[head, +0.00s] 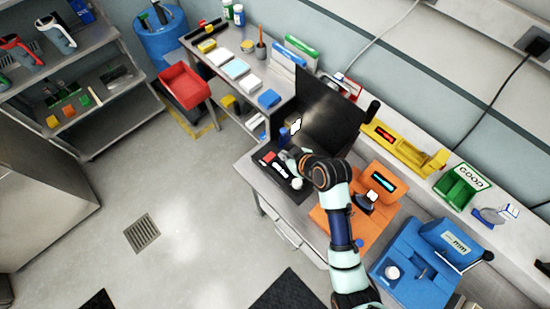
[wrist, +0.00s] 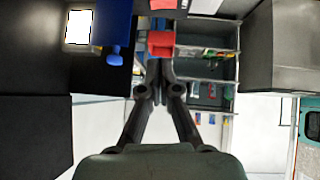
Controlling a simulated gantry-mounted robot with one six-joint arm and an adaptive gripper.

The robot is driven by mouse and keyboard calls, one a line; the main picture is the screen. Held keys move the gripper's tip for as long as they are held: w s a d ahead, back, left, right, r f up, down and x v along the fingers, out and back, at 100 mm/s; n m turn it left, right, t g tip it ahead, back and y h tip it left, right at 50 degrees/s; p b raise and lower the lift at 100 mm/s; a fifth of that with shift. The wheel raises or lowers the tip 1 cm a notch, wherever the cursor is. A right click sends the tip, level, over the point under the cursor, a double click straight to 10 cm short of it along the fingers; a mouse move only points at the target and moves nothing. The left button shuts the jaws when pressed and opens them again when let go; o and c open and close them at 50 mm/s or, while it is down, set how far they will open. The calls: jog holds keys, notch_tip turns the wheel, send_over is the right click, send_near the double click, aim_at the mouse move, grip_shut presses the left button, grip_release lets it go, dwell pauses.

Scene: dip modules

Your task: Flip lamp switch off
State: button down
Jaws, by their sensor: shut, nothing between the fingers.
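The lamp shows in the head view as a bright white lit patch (head: 296,125) beside a small blue body (head: 284,138), at the back of the bench near a dark panel. In the wrist view the lit white square (wrist: 79,27) and a blue part (wrist: 116,25) with a small blue knob are at the upper left. My gripper (wrist: 158,72) is shut and empty, its fingers meeting near the picture's middle. It is to the right of the blue part in that view, apart from it in the picture. I cannot make out the switch position; the lamp looks lit.
A black plate (head: 299,194) with small red and white items lies below my gripper. A dark upright panel (head: 336,108) stands behind. An orange module (head: 384,183), a yellow module (head: 408,149) and a blue module (head: 418,268) stand to the right. Open floor (head: 195,190) is at left.

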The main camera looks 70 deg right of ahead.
jog(key=shift+s+d, duration=0.1)
jog(key=shift+d, duration=0.05)
jog(key=b, duration=0.1)
send_over(270, 153)
jog(key=s+a, duration=0.2)
jog(key=f, duration=0.6)
jog(key=shift+s+f, duration=0.2)
jog(key=shift+f, duration=0.2)
jog(key=f, duration=0.4)
jog(key=shift+d+f, duration=0.1)
jog(key=shift+d, duration=0.15)
